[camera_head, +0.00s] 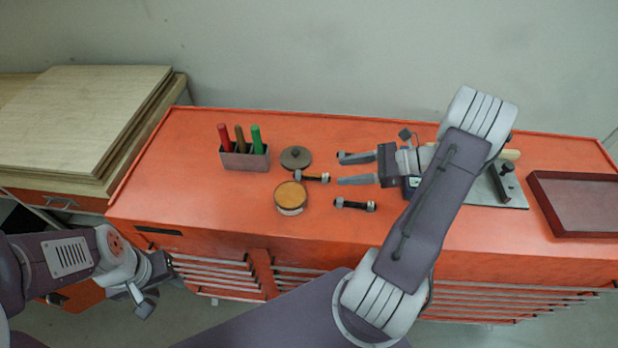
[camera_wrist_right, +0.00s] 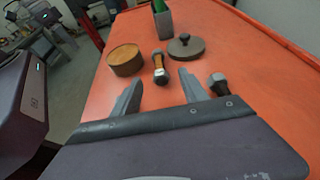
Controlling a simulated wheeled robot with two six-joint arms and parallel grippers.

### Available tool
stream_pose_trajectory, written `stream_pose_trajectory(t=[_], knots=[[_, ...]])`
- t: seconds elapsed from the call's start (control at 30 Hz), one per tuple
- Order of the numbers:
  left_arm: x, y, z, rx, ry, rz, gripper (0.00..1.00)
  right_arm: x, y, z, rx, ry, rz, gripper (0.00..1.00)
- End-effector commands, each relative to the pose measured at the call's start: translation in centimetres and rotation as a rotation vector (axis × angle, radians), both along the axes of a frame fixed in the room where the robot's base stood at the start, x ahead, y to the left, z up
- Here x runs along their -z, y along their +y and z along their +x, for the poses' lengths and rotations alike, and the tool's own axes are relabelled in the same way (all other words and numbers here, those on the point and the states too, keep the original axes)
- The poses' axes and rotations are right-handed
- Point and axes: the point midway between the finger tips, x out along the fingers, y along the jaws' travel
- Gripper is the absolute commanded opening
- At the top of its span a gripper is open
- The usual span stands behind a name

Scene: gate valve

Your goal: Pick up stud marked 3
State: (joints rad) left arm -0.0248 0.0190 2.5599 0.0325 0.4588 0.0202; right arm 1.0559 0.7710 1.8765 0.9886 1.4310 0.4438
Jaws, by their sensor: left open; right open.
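One stud (camera_head: 312,177) lies on the orange bench top between the round tin and the dark disc. It also shows in the right wrist view (camera_wrist_right: 159,66), ahead of and between the fingertips. A second stud (camera_head: 354,205) lies below my right gripper in the head view. A third stud (camera_wrist_right: 219,84) shows beside the right finger in the wrist view, and the gripper mostly hides it in the head view. I cannot read any number on them. My right gripper (camera_head: 340,170) is open and empty, pointing left over the bench. My left gripper (camera_head: 142,300) is open, off the bench's front left.
A round tin with an orange-brown top (camera_head: 290,197) and a dark knobbed disc (camera_head: 296,157) flank the first stud. A holder (camera_head: 245,159) with red, brown and green handles stands behind. A grey plate (camera_head: 510,196) and a red tray (camera_head: 580,204) are at right.

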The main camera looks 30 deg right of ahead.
Motion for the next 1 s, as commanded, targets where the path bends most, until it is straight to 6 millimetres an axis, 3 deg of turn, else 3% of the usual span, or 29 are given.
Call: stream_pose_trajectory(t=[0.47, 0.7, 0.97, 1.0], knots=[[-0.9, 0.0, 0.0, 0.0, 0.0, 0.0, 0.42, 1.6, 3.5, 2.2, -0.005, 0.001, 0.0, 0.51], [-1.8, 0.0, 0.0, 0.0, 0.0, 0.0, 0.42, 3.2, 6.7, 4.2, -0.006, 0.002, 0.0, 0.51], [-1.7, 0.0, 0.0, 0.0, 0.0, 0.0, 0.42, 3.6, 7.1, 4.5, -0.004, 0.001, -0.002, 0.51], [-1.7, 0.0, 0.0, 0.0, 0.0, 0.0, 0.42, 3.6, 7.1, 4.5, -0.004, 0.001, -0.002, 0.46]])
